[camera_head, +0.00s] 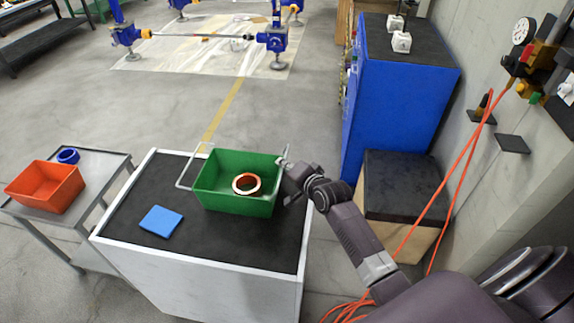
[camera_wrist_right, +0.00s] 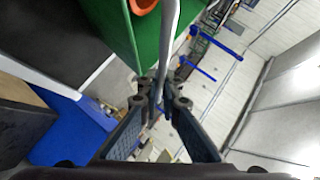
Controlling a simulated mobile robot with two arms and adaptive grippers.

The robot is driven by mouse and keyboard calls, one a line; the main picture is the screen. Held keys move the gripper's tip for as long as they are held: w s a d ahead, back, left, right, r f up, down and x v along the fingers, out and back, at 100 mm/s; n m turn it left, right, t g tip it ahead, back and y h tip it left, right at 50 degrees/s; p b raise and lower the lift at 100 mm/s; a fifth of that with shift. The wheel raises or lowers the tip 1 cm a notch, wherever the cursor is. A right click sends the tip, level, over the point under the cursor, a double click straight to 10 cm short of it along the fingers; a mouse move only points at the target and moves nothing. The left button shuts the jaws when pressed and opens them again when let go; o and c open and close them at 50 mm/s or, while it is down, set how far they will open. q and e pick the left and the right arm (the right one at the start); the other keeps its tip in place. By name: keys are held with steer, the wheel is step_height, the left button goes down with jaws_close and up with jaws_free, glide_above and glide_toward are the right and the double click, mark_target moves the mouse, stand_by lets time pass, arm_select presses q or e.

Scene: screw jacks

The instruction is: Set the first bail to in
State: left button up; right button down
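The green crate (camera_head: 237,203) stands on the dark top of a white cabinet, with an orange-copper ring (camera_head: 236,186) inside it. A thin grey wire bail (camera_head: 188,166) sticks outward on the crate's left side. A second bail is at the right side, mostly hidden by my right gripper (camera_head: 285,166) in the head view. In the right wrist view this grey bail bar (camera_wrist_right: 168,40) runs along the green wall (camera_wrist_right: 117,28) and down between the fingertips of my right gripper (camera_wrist_right: 160,90), which look closed on it. My left gripper is not in view.
A blue flat pad (camera_head: 160,221) lies on the cabinet top (camera_head: 128,203). An orange bin (camera_head: 45,187) and a blue ring (camera_head: 68,156) are on a grey side table. A blue cabinet (camera_head: 398,95) stands behind on the right. Orange hoses (camera_head: 455,190) hang at the right.

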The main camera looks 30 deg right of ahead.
steer(key=shift+w+a+r+n+g+h, duration=0.35)
steer(key=shift+w+a+n+g+h, duration=0.25)
steer(key=shift+a+n+g+h, duration=0.3)
steer(key=w+a+f+n+g+h+b, duration=0.3)
steer(key=n+g+h+b, duration=0.4)
steer(key=b, duration=1.1)
steer(key=shift+a+f+n+g+h+b, duration=0.4)
steer(key=shift+f+h, duration=0.35)
steer(key=shift+h, duration=1.15)
steer(key=c, duration=2.2)
jaws_free()
steer(key=shift+o, duration=0.2)
